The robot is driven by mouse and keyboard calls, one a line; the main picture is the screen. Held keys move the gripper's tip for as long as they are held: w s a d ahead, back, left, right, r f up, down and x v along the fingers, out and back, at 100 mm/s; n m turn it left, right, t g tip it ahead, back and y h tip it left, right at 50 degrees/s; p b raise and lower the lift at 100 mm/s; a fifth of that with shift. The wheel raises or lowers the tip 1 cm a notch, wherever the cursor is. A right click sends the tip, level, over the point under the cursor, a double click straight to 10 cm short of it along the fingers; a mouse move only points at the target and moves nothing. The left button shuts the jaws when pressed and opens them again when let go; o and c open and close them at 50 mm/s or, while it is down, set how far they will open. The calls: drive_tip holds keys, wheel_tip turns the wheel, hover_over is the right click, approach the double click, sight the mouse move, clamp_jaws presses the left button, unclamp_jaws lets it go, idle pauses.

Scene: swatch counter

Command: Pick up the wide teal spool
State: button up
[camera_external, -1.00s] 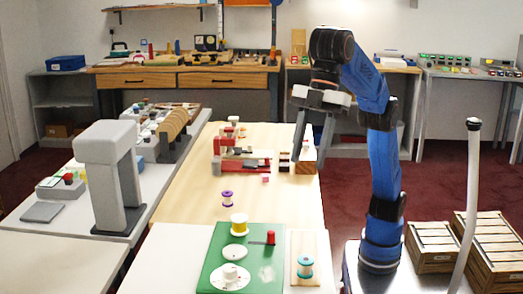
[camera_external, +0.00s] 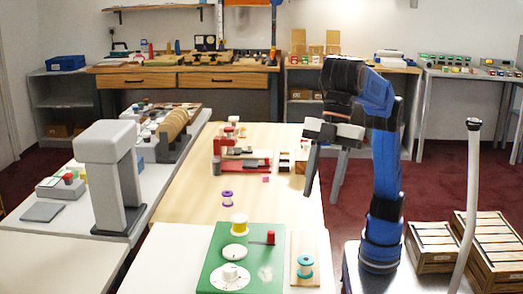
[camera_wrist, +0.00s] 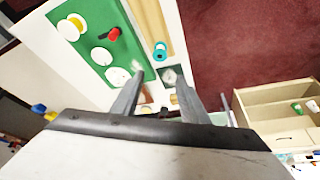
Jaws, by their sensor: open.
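The wide teal spool (camera_external: 305,266) stands on a narrow wooden board (camera_external: 303,246) at the right side of the near white table. It also shows in the wrist view (camera_wrist: 160,50), on the pale wooden strip. My gripper (camera_external: 323,198) is open and empty, pointing down, high above the table's right edge and well apart from the spool. In the wrist view my two fingers (camera_wrist: 168,95) are spread, and the spool lies beyond their tips.
A green mat (camera_external: 212,262) beside the board bears a yellow spool (camera_external: 239,224), white discs (camera_external: 235,251) and a red-handled item (camera_external: 270,238). A purple spool (camera_external: 227,197) stands on the wooden table. Wooden crates (camera_external: 432,247) are at the right. The space above the teal spool is clear.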

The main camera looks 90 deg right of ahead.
drive_tip(key=f, duration=0.1)
approach(307, 259)
drive_tip(key=x, duration=0.5)
drive_tip(key=shift+w+a+f, duration=0.1)
drive_tip(key=shift+w+a, duration=0.05)
drive_tip(key=shift+a, duration=0.05)
drive_tip(key=shift+x, duration=2.7)
drive_tip(key=shift+d, duration=0.2)
drive_tip(key=c, duration=0.8)
